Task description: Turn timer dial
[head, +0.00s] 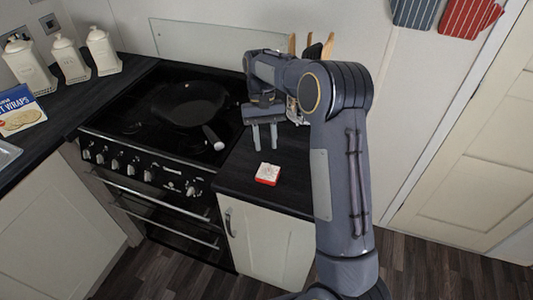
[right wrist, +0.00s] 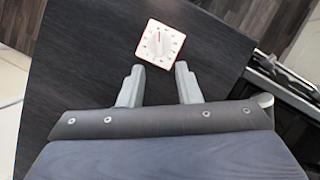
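The timer (head: 268,174) is a small square block with a white top and red sides, lying on the dark counter right of the stove. In the right wrist view the timer (right wrist: 160,44) shows its white face with a ring of marks, a raised white dial and a red pointer line. My right gripper (head: 265,148) is open and points down above the counter, behind the timer in the head view. In the right wrist view its two fingers (right wrist: 157,78) are apart, with the timer just beyond the tips and nothing between them. My left gripper is not in view.
A black stove with a frying pan (head: 190,104) stands left of the timer. White canisters (head: 71,60) and a food packet (head: 19,111) are on the left counter. Utensils (head: 313,48) stand behind my right arm. The counter around the timer is clear.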

